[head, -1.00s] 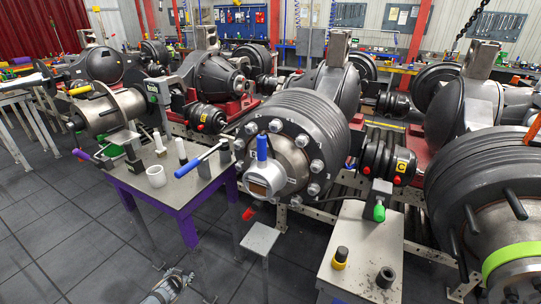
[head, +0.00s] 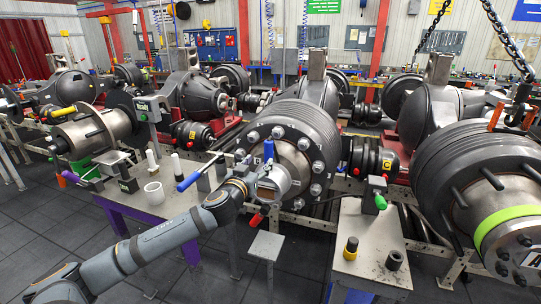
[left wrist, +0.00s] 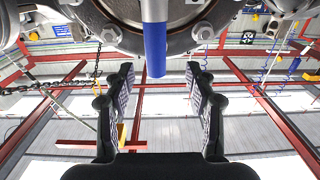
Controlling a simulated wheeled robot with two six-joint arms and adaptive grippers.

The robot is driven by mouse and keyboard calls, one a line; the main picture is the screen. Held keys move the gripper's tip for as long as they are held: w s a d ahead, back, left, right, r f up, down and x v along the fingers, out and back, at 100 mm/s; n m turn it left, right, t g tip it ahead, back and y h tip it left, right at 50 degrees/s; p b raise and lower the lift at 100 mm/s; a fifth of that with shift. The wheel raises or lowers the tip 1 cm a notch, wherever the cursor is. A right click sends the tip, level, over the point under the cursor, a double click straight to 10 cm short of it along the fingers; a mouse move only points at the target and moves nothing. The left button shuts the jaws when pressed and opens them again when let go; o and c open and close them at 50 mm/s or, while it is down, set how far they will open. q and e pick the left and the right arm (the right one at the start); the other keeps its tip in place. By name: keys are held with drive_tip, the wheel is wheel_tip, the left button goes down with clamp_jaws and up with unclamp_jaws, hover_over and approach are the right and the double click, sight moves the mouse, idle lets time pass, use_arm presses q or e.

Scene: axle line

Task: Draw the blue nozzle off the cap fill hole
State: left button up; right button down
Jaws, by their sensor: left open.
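The blue nozzle (head: 269,151) stands upright at the silver cap (head: 276,181) in the middle of the nearest wheel hub (head: 301,158). In the left wrist view the blue nozzle (left wrist: 155,48) hangs into the picture from the top, in front of the dark hub flange with its bolts. My left gripper (head: 246,168) is at the left side of the cap, close to the nozzle. In the left wrist view the left gripper (left wrist: 160,78) is open and empty, with the nozzle's end near the gap between its fingertips. The fill hole itself is hidden. My right gripper is not in view.
A purple-legged table (head: 129,204) at left carries a white cup (head: 154,193) and a blue-handled tool (head: 188,182). A grey stand (head: 372,245) at right carries a yellow-and-black piece (head: 351,248) and a dark ring (head: 394,260). A red grip (head: 256,220) sticks out below the cap.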

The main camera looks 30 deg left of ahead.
sight(267, 154)
use_arm(q)
drive_tip(key=p+x, duration=0.1)
drive_tip(key=x, duration=0.1)
drive_tip(key=shift+w+r, duration=0.15)
drive_tip(key=shift+w, duration=0.65)
drive_tip(key=shift+w+p, duration=0.2)
drive_tip(key=shift+p, duration=0.15)
drive_tip(key=p+x, duration=0.2)
drive_tip(key=x, duration=0.1)
drive_tip(key=shift+w, duration=0.45)
drive_tip(key=shift+w+f, duration=0.35)
drive_tip(key=shift+w, duration=0.15)
drive_tip(key=shift+s+a, duration=0.1)
drive_tip(key=shift+s, duration=0.05)
drive_tip(key=shift+c, duration=0.2)
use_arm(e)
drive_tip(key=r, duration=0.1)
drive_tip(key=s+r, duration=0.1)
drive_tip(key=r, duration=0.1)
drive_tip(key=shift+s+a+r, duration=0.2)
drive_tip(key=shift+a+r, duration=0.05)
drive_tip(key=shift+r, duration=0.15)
